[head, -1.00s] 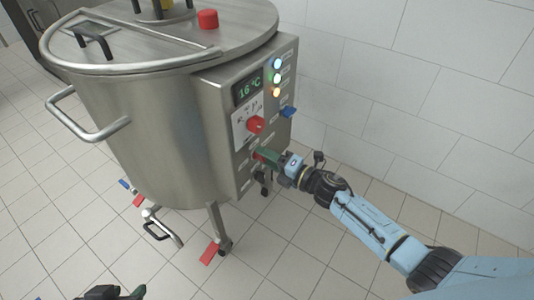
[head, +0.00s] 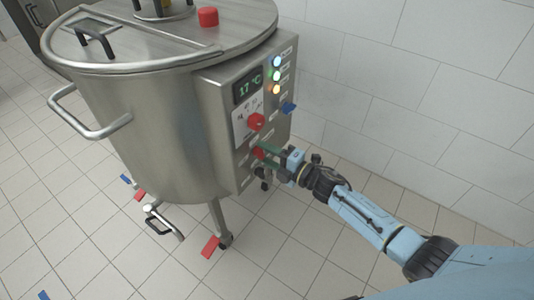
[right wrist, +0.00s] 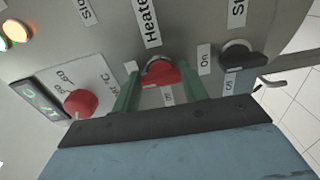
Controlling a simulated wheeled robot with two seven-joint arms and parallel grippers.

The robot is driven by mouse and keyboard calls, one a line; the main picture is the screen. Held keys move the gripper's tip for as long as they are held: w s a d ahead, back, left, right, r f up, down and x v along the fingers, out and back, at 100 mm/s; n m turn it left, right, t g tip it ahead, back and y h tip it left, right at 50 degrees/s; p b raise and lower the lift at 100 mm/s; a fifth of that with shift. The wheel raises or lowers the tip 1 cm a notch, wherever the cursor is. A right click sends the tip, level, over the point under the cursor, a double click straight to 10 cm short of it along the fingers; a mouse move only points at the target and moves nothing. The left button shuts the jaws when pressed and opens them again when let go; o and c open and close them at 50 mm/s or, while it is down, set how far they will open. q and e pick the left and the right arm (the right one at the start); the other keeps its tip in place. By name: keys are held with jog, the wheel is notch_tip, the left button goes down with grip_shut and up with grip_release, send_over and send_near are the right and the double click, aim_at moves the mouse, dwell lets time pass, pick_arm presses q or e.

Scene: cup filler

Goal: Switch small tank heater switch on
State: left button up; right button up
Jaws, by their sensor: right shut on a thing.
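The small steel tank (head: 150,130) stands at left and centre in the head view, with a control panel on its right side. The red heater switch (head: 258,153) is low on that panel. In the right wrist view the red switch (right wrist: 161,73) sits under a "Heate…" label, with "On" to its right and "Off" below. My right gripper (head: 268,156) is shut on the switch, its green fingers (right wrist: 160,90) on either side of it. I cannot tell the switch's exact setting. My left gripper is not in view.
A red dial (head: 256,121) and a display (head: 247,87) reading 17 °C are above the switch. A blue switch (head: 288,107) is on the panel's right. A black switch (right wrist: 240,55) is beside the heater switch. A tiled wall (head: 430,90) stands behind my right arm.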

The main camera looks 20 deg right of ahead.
jog(key=o, duration=1)
pick_arm(q)
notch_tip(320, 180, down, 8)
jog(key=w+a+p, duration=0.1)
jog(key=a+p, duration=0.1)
jog(key=p, duration=0.1)
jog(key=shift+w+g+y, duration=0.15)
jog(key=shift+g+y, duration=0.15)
pick_arm(e)
jog(key=v, duration=1.3)
jog(key=shift+s+d, duration=0.1)
jog(key=shift+s, duration=0.05)
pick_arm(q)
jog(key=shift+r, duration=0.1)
